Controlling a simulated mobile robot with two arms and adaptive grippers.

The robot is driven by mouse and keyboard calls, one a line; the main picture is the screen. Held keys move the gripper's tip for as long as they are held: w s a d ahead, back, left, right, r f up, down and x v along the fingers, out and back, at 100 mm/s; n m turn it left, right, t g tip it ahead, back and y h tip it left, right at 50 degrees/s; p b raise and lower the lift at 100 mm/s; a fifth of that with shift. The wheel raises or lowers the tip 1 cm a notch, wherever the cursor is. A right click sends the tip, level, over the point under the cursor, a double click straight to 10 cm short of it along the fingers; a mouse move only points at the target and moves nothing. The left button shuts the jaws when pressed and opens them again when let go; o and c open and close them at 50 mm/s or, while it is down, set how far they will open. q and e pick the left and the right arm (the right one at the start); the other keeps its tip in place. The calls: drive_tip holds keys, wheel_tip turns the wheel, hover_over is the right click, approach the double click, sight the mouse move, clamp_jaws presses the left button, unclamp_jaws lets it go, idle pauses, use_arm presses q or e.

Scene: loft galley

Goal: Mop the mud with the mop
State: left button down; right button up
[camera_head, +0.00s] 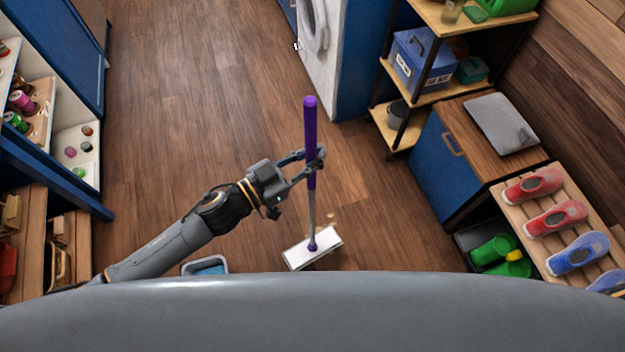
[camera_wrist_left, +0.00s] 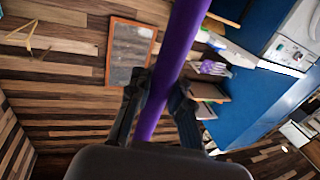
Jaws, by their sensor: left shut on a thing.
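My left gripper (camera_head: 304,165) is shut on the purple handle of the mop (camera_head: 311,124) and holds it nearly upright. The handle also crosses between the fingers in the left wrist view (camera_wrist_left: 176,62). The mop's flat white head (camera_head: 301,253) is at or close to the wooden floor; I cannot tell if it touches. Small tan spots of what may be mud (camera_head: 331,217) show on the floor just beyond the head's right end. Any more mud under the head is hidden. My right gripper is not in view.
A blue bucket or basin (camera_head: 206,265) stands on the floor left of the mop head. A shoe rack (camera_head: 548,222), a blue cabinet (camera_head: 450,168) and shelves (camera_head: 440,85) line the right. Open shelving (camera_head: 77,150) lines the left. The floor beyond the mop is clear.

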sight(313, 187)
use_arm(q)
drive_tip(key=f+m+g, duration=0.1)
drive_tip(key=f, duration=0.1)
drive_tip(key=s+f+m+g+h+b, duration=0.1)
drive_tip(key=f, duration=0.2)
drive_tip(key=shift+s+a+g, duration=0.1)
drive_tip(key=shift+s+g, duration=0.1)
drive_tip(key=shift+g, duration=0.1)
drive_tip(key=shift+s+a+f+g+h+b, duration=0.2)
drive_tip(key=shift+f+g+h+b, duration=0.15)
drive_tip(key=shift+f, duration=0.25)
wheel_tip(313, 187, down, 5)
drive_tip(key=b, duration=0.5)
drive_tip(key=shift+r, duration=0.1)
drive_tip(key=shift+d, duration=0.1)
drive_tip(key=shift+r, duration=0.1)
